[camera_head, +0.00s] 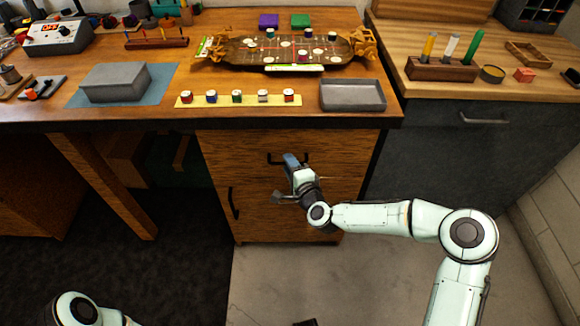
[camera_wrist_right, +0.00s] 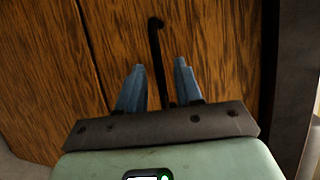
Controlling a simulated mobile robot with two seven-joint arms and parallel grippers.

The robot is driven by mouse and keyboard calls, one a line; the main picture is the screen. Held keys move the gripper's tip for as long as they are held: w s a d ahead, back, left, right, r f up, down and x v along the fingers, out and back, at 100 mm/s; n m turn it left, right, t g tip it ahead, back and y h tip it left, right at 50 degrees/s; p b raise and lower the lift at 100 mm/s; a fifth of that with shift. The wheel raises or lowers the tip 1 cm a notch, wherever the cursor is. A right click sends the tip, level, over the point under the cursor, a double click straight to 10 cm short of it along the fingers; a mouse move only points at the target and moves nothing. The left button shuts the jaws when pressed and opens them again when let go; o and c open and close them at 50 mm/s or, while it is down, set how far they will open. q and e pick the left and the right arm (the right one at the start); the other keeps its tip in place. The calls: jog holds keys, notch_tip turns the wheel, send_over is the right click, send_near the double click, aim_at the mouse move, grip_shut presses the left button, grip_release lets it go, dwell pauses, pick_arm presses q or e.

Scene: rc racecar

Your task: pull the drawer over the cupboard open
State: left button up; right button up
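The wooden drawer (camera_head: 235,148) sits under the table top, above the cupboard door (camera_head: 275,215). Its front looks flush with the cabinet. The drawer's dark bar handle (camera_head: 273,160) is partly hidden by my right gripper (camera_head: 290,162) in the head view. In the right wrist view the handle (camera_wrist_right: 155,50) runs between the two blue fingers of my right gripper (camera_wrist_right: 160,68). The fingers are apart, with gaps beside the bar. The cupboard door has a dark upright handle (camera_head: 232,203).
The wooden table top (camera_head: 335,115) above the drawer holds a grey tray (camera_head: 352,95), a yellow strip (camera_head: 200,101) with several small pieces, and a game board (camera_head: 240,52). A dark grey cabinet (camera_head: 460,150) stands to the right.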

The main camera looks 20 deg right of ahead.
grip_shut()
dwell(1.4)
